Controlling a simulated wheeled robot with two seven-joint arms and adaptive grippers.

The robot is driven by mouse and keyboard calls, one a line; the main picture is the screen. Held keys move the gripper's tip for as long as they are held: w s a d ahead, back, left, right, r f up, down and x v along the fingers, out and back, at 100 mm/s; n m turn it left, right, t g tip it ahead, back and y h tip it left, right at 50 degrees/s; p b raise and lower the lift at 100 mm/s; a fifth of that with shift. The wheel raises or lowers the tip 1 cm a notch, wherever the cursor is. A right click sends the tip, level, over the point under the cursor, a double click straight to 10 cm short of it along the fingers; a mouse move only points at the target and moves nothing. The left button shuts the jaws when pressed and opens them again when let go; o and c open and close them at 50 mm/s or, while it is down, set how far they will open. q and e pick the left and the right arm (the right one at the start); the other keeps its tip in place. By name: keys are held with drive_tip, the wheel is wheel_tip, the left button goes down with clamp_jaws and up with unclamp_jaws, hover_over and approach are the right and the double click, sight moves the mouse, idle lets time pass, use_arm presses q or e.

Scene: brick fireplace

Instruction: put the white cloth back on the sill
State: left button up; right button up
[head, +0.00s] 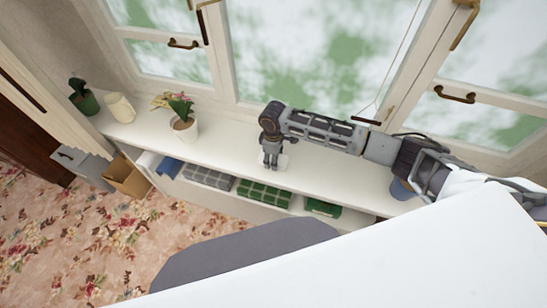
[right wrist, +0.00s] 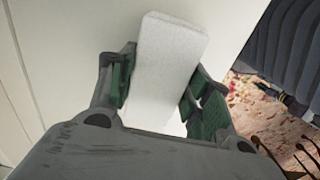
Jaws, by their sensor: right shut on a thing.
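The white cloth (right wrist: 168,62) is a pale, folded, block-like piece between the two green-padded fingers of my right gripper (right wrist: 158,92) in the right wrist view. In the head view, the right gripper (head: 271,163) points down over the white sill (head: 230,150), and a small edge of the cloth (head: 284,161) shows beside its fingers. The gripper is shut on the cloth. I cannot tell whether the cloth touches the sill or hangs just above it. My left gripper is not in view.
A potted flower (head: 184,125), a cream cup-like pot (head: 120,108) and a green pot with a plant (head: 86,101) stand on the sill at left. A blue pot (head: 400,189) is at right, under my arm. Windows rise behind. The sill beside the gripper is clear.

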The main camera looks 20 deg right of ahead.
drive_tip(key=shift+f, duration=0.15)
drive_tip(key=o, duration=0.9)
drive_tip(key=shift+f+b, duration=0.2)
drive_tip(key=shift+b, duration=0.7)
drive_tip(key=r, duration=1.4)
drive_tip(key=shift+s+a, duration=0.1)
drive_tip(key=shift+s, duration=0.1)
